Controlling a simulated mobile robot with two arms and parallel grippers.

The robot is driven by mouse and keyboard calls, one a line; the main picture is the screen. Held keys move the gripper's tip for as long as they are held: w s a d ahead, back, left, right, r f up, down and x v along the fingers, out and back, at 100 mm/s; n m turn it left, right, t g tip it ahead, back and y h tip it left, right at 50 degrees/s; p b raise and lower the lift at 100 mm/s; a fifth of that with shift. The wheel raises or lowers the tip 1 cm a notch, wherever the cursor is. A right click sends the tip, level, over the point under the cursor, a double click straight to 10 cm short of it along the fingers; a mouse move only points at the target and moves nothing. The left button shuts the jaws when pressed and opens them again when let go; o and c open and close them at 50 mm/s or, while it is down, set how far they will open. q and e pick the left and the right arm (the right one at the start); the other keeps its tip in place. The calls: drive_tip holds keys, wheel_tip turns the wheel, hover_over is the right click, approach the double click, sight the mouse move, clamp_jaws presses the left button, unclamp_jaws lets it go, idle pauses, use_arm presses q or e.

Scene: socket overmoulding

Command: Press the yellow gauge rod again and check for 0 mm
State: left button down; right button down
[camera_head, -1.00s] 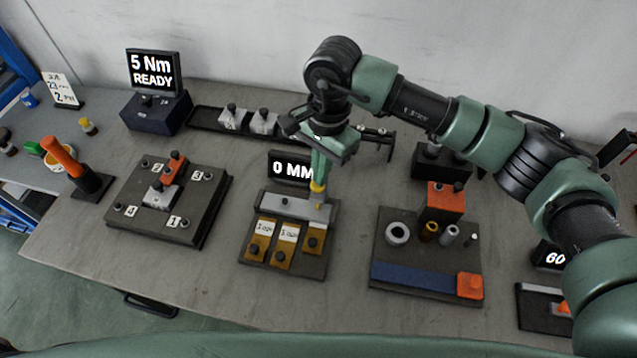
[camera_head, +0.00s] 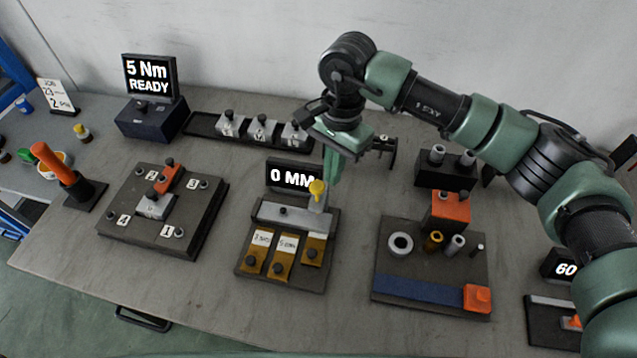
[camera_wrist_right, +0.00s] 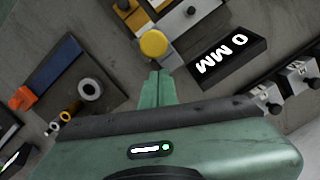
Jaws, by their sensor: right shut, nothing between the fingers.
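The yellow gauge rod (camera_head: 317,187) stands upright at the right end of the grey bar of the gauge fixture (camera_head: 291,276). Its round yellow cap shows in the right wrist view (camera_wrist_right: 154,43). The gauge display (camera_head: 292,177) behind it reads 0 MM; it also shows in the right wrist view (camera_wrist_right: 227,57). My right gripper (camera_head: 332,180) is shut and empty, behind and slightly right of the rod, its tips apart from the cap. In the right wrist view the shut fingertips (camera_wrist_right: 160,74) sit just beside the cap. My left gripper is not in view.
A numbered plate (camera_head: 205,220) with a grey and orange part lies left. A board (camera_head: 389,275) with rings and an orange block lies right. A 5 Nm READY screen (camera_head: 149,77) and a black tray (camera_head: 204,125) stand behind. Bare table lies between the fixtures.

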wheel_tip(320, 180, up, 8)
drive_tip(key=b, duration=0.2)
drive_tip(key=shift+w+d, duration=0.15)
drive_tip(key=shift+f, duration=0.1)
idle(0.3)
